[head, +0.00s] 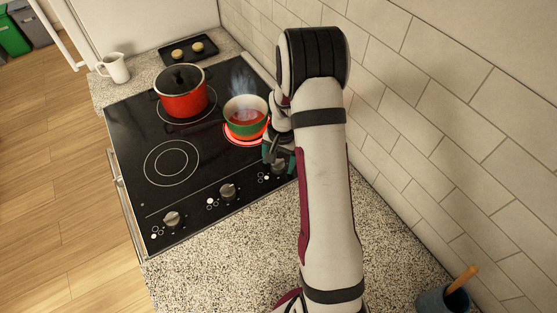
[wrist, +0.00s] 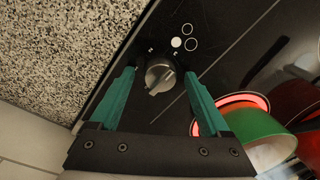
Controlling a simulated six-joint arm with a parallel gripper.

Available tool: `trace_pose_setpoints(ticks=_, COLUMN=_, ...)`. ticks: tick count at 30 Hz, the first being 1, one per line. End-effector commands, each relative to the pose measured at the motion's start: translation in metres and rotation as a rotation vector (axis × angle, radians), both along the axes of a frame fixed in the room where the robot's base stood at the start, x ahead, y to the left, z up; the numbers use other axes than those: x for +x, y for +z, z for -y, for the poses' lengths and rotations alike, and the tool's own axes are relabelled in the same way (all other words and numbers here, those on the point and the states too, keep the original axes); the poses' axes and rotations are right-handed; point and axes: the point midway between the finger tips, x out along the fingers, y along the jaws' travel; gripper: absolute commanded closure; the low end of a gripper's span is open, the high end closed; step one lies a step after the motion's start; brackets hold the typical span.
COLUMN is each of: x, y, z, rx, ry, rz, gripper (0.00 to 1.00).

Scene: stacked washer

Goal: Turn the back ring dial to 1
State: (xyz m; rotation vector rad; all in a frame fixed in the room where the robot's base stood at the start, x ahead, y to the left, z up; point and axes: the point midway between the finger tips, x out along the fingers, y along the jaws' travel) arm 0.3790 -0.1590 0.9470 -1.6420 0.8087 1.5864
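The black cooktop (head: 140,150) has three grey dials along its near edge. The dial nearest the wall (wrist: 160,76) sits between my gripper's teal fingers in the wrist view; in the head view my gripper mostly hides it. Its grip bar lies at a slant, and I cannot read its setting. Three ring marks (wrist: 176,43) stand beside it, one filled white. My gripper (wrist: 158,74) is open, with a gap between each finger and the dial. The other two are the middle dial (head: 228,190) and the left dial (head: 172,218).
A steaming green pot (head: 246,124) stands on a glowing red ring (head: 237,138), close to my gripper. A red lidded pot (head: 183,102) stands on another ring. The tiled wall (head: 420,120) is close on the right. Speckled counter (head: 210,270) lies clear in front.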

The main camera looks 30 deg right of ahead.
Motion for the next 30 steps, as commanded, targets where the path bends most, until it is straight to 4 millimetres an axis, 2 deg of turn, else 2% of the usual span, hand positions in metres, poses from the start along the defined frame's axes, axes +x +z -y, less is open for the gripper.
trace_pose_setpoints(ticks=1, x=0.0000, y=0.0001, z=0.0000, rx=0.000, ry=0.000, rz=0.000, gripper=0.27)
trace_pose_setpoints(ticks=2, x=0.0000, y=0.0002, z=0.0000, rx=0.000, ry=0.000, rz=0.000, gripper=0.32)
trace_pose_setpoints(ticks=13, x=0.0000, y=0.0004, z=0.0000, rx=0.000, ry=0.000, rz=0.000, gripper=0.99)
trace_pose_setpoints(ticks=23, x=0.0000, y=0.0005, z=0.0000, rx=0.000, ry=0.041, rz=0.000, gripper=1.00)
trace_pose_setpoints(ticks=30, x=0.0003, y=0.0004, z=0.0003, rx=0.001, ry=0.193, rz=0.000, gripper=1.00)
